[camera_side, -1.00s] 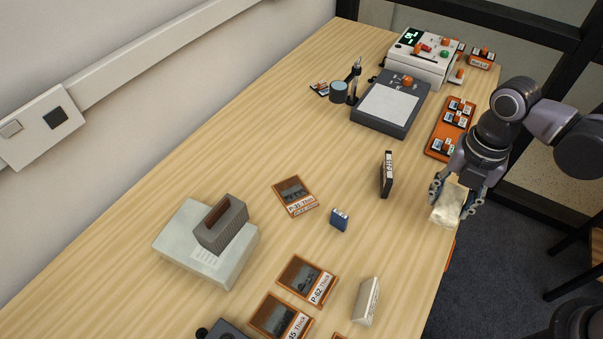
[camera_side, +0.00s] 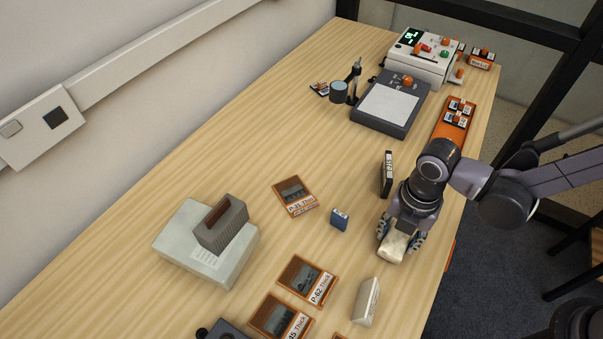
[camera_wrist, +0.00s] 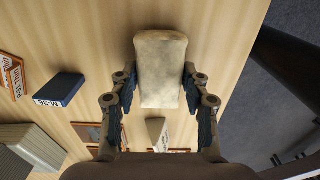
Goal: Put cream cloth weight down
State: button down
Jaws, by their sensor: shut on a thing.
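The cream cloth weight (camera_side: 393,246) is a small pillow-shaped block between the fingers of my gripper (camera_side: 401,238). In the wrist view the weight (camera_wrist: 161,70) sits upright in the frame, with the blue-padded fingers of my gripper (camera_wrist: 161,98) against its two sides. In the side view the weight is over the right part of the wooden table (camera_side: 300,140). I cannot tell whether its underside touches the table. My gripper hides its upper end in the side view.
A white wedge-shaped block (camera_side: 367,302) lies in front of my gripper. A small blue box (camera_side: 340,220) lies to the left, and a dark upright case (camera_side: 386,174) stands behind. Orange-framed cards (camera_side: 307,279) and a grey box (camera_side: 190,255) lie further left.

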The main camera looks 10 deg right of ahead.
aim_at(398, 237)
jog(key=shift+f, duration=0.3)
jog(key=c, duration=0.7)
grip_release()
jog(key=shift+o, duration=0.2)
notch_tip(398, 237, up, 12)
jog(key=d+r+m+t, duration=0.2)
jog(key=d+m+t, duration=0.1)
jog(key=d+m, duration=0.7)
jog(key=d+r+m+t, duration=0.3)
jog(key=d+m, duration=0.8)
jog(key=m, duration=0.6)
jog(key=shift+w+d+r+t, duration=0.15)
jog(key=shift+w+r+t, duration=0.2)
jog(key=shift+t, duration=0.25)
